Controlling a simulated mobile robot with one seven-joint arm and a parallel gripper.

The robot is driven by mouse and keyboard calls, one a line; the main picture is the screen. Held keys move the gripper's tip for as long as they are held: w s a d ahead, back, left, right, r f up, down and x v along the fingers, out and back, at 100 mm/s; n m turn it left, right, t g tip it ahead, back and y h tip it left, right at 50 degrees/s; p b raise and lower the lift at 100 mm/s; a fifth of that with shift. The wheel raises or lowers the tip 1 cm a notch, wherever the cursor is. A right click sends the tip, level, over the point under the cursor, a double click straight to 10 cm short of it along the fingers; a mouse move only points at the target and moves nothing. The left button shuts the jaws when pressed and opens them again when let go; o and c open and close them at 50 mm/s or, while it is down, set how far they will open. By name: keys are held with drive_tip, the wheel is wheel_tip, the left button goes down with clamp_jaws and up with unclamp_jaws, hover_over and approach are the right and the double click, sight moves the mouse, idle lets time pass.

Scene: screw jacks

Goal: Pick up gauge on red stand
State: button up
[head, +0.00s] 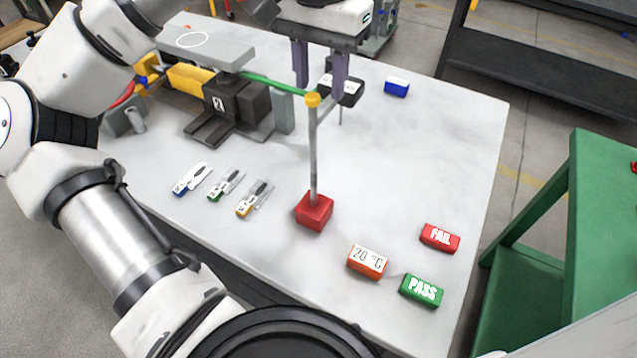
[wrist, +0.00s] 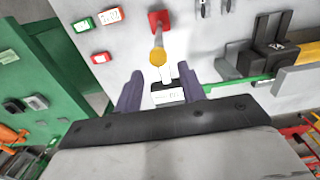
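The red stand has a red base (head: 314,212) on the table and a grey pole rising to a yellow knob (head: 313,99); in the wrist view the yellow knob (wrist: 158,57) shows end-on. The gauge (head: 345,88), a dark box with a white face and a thin stem below, is just behind the knob. In the wrist view the gauge (wrist: 168,95) lies between my fingers, with gaps on both sides. My gripper (head: 320,85) has two purple fingers, open and empty, pointing down around the gauge area. Whether the gauge is fully between the fingertips in depth is unclear.
A grey and black jack (head: 235,105) with a green bar stands left of the stand. FAIL (head: 440,238), PASS (head: 421,290) and 20 °C (head: 367,261) blocks lie right of it. Three small tools lie left. A blue block (head: 397,87) is behind. A green cart (head: 590,200) stands right.

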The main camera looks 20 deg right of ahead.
sight(318, 115)
wheel_tip(318, 115, down, 7)
drive_tip(key=shift+a+f+p, duration=0.15)
drive_tip(key=shift+f+p, duration=0.05)
drive_tip(key=shift+p, duration=0.45)
clamp_jaws()
drive_tip(key=shift+w+r, duration=0.1)
drive_tip(key=shift+r, duration=0.05)
idle(1.1)
